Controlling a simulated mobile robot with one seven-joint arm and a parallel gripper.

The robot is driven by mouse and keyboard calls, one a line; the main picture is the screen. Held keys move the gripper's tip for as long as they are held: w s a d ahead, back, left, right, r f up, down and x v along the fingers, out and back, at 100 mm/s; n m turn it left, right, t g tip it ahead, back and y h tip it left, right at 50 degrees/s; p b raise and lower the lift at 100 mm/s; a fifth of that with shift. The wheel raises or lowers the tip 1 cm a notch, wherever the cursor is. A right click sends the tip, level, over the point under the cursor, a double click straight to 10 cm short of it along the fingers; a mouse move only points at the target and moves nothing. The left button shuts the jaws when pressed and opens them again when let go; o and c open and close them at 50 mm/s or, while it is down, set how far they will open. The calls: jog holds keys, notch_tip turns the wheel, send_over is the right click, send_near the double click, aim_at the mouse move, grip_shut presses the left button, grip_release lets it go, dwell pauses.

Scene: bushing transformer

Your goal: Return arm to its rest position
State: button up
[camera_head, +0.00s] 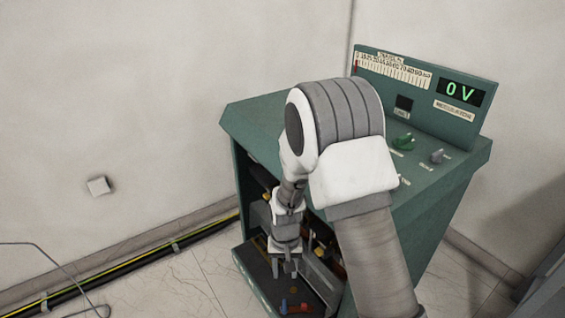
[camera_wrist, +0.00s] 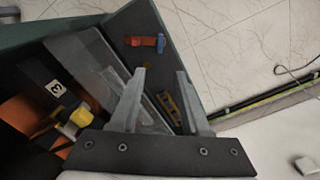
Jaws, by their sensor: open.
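My gripper (camera_head: 284,268) points down in front of the open lower part of the green cabinet (camera_head: 262,125). In the wrist view my gripper (camera_wrist: 160,75) has its two fingers apart with nothing held between them. The fingers are over the cabinet's dark floor panel (camera_wrist: 130,25). My arm covers the middle of the cabinet in the head view and hides part of its control panel and its inside.
The cabinet's display (camera_head: 460,92) reads 0 V. A red and blue part (camera_wrist: 145,41) lies on the dark floor panel. A yellow part (camera_wrist: 78,118) is inside the cabinet. A black and yellow cable (camera_head: 130,262) runs along the wall.

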jog(key=s+d+r+t, duration=0.1)
jog(key=s+d+r, duration=0.15)
jog(key=r, duration=0.85)
jog(key=s+d+r+t, duration=0.15)
jog(key=d+r, duration=0.25)
jog(key=r, duration=0.7)
jog(key=s+d+r+t, duration=0.2)
jog(key=s+d+r, duration=0.1)
jog(key=s+r, duration=0.4)
jog(key=s+d+r+t, duration=0.1)
jog(key=s+d+r, duration=0.25)
jog(key=s, duration=0.45)
notch_tip(320, 180, up, 16)
jog(key=p, duration=1.5)
jog(key=shift+s, duration=0.2)
jog(key=shift+a+f, duration=0.15)
